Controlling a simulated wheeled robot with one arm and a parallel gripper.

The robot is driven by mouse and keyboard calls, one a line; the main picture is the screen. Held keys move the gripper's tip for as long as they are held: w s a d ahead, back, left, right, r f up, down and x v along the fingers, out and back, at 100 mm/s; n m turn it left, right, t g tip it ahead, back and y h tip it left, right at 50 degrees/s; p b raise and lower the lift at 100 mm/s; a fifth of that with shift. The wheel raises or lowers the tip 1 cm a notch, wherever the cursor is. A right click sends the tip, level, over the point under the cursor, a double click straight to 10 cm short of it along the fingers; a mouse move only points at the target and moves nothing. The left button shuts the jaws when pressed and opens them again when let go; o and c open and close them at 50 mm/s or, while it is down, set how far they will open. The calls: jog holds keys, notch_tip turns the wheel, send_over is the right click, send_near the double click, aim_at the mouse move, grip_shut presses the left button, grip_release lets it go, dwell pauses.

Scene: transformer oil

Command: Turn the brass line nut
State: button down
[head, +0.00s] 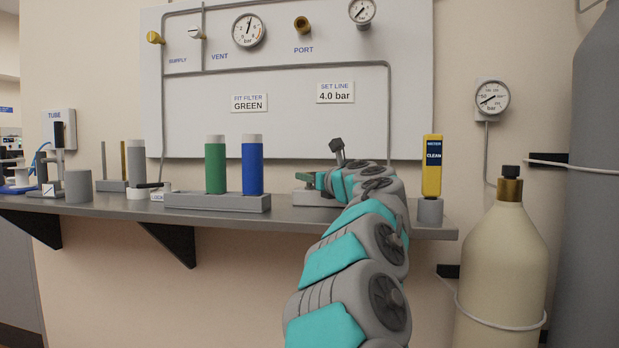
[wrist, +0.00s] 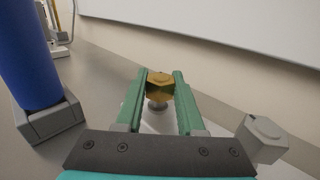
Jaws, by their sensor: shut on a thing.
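The brass line nut (wrist: 160,86) is a hexagonal brass piece in the wrist view, standing over a small round grey part. My gripper (wrist: 161,78) has its two green fingers on either side of the nut, near their tips, and is shut on it. In the head view my gripper (head: 306,179) is low over the shelf, at the grey block right of the blue cylinder. The nut is not discernible in the head view.
The blue cylinder (wrist: 28,62) stands close left of my gripper, with the green cylinder (head: 215,165) beyond it. A grey hexagonal head (wrist: 262,134) is close on the right. The yellow meter (head: 432,166) stands near the shelf's (head: 300,219) right end.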

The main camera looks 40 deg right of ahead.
jog(key=shift+h, duration=0.3)
jog(key=shift+a+r+m+h, duration=0.15)
jog(key=shift+m+h, duration=0.45)
jog(key=m+g+h+p, duration=0.1)
jog(key=m+h+p, duration=0.1)
jog(key=h, duration=0.1)
jog(key=shift+r+g+h+p, duration=0.25)
jog(key=shift+g+h+p, duration=0.05)
jog(key=shift+g, duration=0.1)
jog(key=m+g+h+p, duration=0.1)
jog(key=h+p, duration=0.1)
jog(key=m+g+h+p, duration=0.1)
jog(key=m+p, duration=0.1)
jog(key=shift+f+g+h+p, duration=0.2)
jog(key=shift+g+h+p, duration=0.1)
jog(key=shift+h+p, duration=0.1)
jog(key=shift+m+g+h+p, duration=0.4)
jog(key=shift+m+h+p, duration=0.1)
jog(key=shift+m+p, duration=0.1)
jog(key=shift+f+m+g+h+p, duration=0.15)
jog(key=shift+m+g+h+p, duration=0.25)
jog(key=shift+g+p, duration=0.1)
jog(key=c, duration=0.5)
grip_release()
